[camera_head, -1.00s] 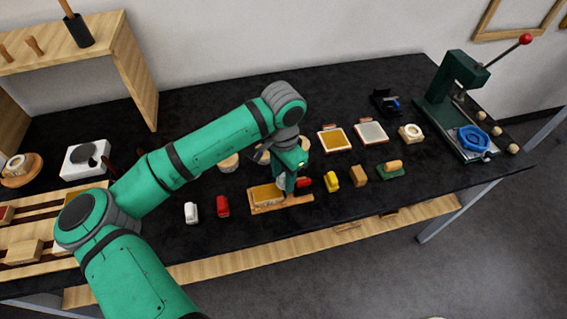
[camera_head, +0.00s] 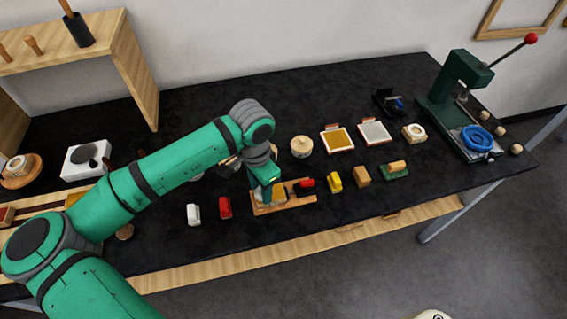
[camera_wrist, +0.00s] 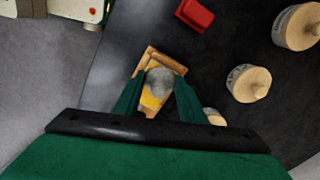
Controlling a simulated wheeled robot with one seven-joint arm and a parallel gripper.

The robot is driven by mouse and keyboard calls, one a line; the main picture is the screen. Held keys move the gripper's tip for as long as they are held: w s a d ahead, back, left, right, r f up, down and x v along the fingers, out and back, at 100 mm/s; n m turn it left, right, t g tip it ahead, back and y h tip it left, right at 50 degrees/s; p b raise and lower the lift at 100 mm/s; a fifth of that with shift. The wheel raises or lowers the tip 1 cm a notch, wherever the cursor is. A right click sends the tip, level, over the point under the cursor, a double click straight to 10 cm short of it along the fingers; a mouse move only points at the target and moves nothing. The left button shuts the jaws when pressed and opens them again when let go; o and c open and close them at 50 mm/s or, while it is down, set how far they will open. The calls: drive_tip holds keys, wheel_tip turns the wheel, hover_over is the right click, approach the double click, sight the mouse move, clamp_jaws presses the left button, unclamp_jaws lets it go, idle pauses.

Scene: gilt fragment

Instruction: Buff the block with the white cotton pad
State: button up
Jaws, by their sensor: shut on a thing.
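The block, with a gold-yellow top, lies in a wooden holder (camera_head: 298,201) near the front of the black table. In the wrist view the yellow top (camera_wrist: 150,102) shows between my fingers, inside the holder's wooden end (camera_wrist: 147,58). My gripper (camera_head: 268,193) is over the block, shut on a rounded greyish-white pad (camera_wrist: 159,80). The pad covers part of the yellow top; I cannot tell whether it presses on it. In the head view my gripper hides much of the block and pad.
A white piece (camera_head: 193,214) and a red piece (camera_head: 225,207) stand left of the holder. Another red piece (camera_head: 305,186), a yellow piece (camera_head: 334,181) and a tan block (camera_head: 362,177) stand right. A green press (camera_head: 455,90) stands far right.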

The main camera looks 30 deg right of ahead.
drive_tip(key=shift+w+a, duration=0.15)
drive_tip(key=shift+a, duration=0.45)
drive_tip(key=shift+w+a, duration=0.15)
drive_tip(key=shift+a, duration=0.4)
drive_tip(key=shift+w+a, duration=0.1)
drive_tip(key=shift+a, duration=0.05)
drive_tip(key=shift+s+d, duration=0.15)
drive_tip(key=shift+d, duration=0.35)
drive_tip(key=shift+s+d, duration=0.15)
drive_tip(key=shift+d, duration=0.35)
drive_tip(key=shift+s+d, duration=0.35)
drive_tip(key=shift+d, duration=0.9)
drive_tip(key=shift+s+d, duration=0.4)
drive_tip(key=shift+d, duration=0.85)
drive_tip(key=shift+s+d, duration=0.35)
drive_tip(key=shift+d, duration=0.9)
wheel_tip(320, 180, up, 4)
drive_tip(key=shift+w+f, duration=0.1)
drive_tip(key=shift+f, duration=0.05)
drive_tip(key=shift+r, duration=2.2)
